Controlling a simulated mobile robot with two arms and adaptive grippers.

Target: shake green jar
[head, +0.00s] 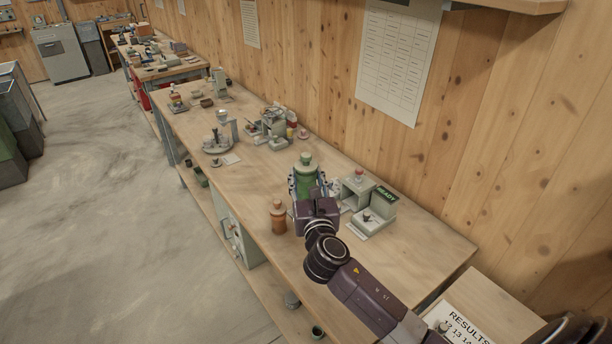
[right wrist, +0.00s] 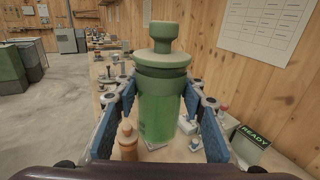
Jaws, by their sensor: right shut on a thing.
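The green jar (head: 306,177) stands upright between the fingers of my right gripper (head: 305,186). In the right wrist view the green jar (right wrist: 161,95) fills the middle, with a blue-padded finger on each side of it. My right gripper (right wrist: 160,112) is shut on the jar. Part of the jar's lower body is hidden behind the gripper in the head view. I cannot tell for sure whether its base touches the bench. My left gripper is not in view.
An orange-brown jar (head: 278,217) stands on the bench (head: 415,243) just left of my right gripper. A device with a READY sign (head: 375,211) and a grey box with a red button (head: 356,189) stand to the right. Other apparatus (head: 272,125) is farther back. The wooden wall borders the bench.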

